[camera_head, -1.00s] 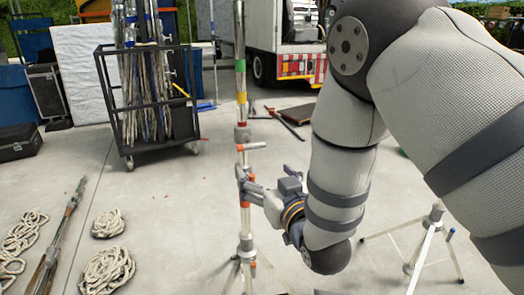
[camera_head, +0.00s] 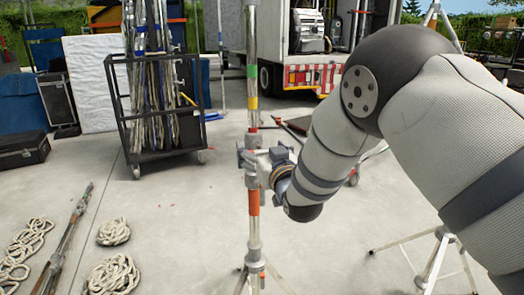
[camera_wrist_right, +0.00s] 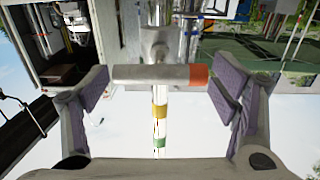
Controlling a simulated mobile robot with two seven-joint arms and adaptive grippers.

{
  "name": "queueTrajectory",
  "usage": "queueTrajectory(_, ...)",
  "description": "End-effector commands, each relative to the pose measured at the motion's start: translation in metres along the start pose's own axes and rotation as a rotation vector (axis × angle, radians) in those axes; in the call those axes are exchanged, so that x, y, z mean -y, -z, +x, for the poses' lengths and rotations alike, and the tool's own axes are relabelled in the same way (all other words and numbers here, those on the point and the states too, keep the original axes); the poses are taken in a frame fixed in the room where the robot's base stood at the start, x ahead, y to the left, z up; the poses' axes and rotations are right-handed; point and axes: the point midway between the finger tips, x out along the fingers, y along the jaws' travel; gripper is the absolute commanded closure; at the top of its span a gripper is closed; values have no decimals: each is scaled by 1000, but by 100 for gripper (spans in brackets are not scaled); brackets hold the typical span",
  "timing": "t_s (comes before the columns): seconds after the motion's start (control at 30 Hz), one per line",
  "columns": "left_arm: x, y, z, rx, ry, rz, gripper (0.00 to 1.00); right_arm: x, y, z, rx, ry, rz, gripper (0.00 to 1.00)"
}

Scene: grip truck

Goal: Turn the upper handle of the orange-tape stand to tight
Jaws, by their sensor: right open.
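The stand (camera_head: 254,227) is an upright metal pole on splayed legs, with orange tape low on it and yellow and green bands higher up. My right gripper (camera_head: 252,160) is at the stand's upper joint. In the right wrist view, a grey crossbar handle (camera_wrist_right: 150,75) with an orange end lies crosswise between the fingers of my right gripper (camera_wrist_right: 160,88). The fingers are open, with a gap at each end of the handle. In the head view the gripper hides most of the handle. My left gripper is out of view.
A second tripod stand (camera_head: 438,250) is at the lower right. A black cart (camera_head: 160,118) of poles stands at the back left, and a truck (camera_head: 300,75) is behind. Coiled ropes (camera_head: 112,272) lie on the left floor.

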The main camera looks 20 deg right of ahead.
Motion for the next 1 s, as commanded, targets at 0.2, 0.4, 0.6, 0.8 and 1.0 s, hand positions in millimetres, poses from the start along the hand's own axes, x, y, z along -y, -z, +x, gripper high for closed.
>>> queueTrajectory(0.2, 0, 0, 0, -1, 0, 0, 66, 0, 0, 0, 0, 0, 0, 45)
queueTrajectory(0.4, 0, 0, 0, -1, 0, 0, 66, 0, 0, -1, 0, 0, 0, 69)
queueTrajectory(0.6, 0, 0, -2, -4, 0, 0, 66, -1, 1, -1, 0, -1, 21, 69)
queueTrajectory(0.8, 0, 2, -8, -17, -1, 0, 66, -2, 2, -1, -1, -2, 114, 69)
queueTrajectory(1.0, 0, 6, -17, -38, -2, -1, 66, -4, 3, -1, -1, -2, 280, 69)
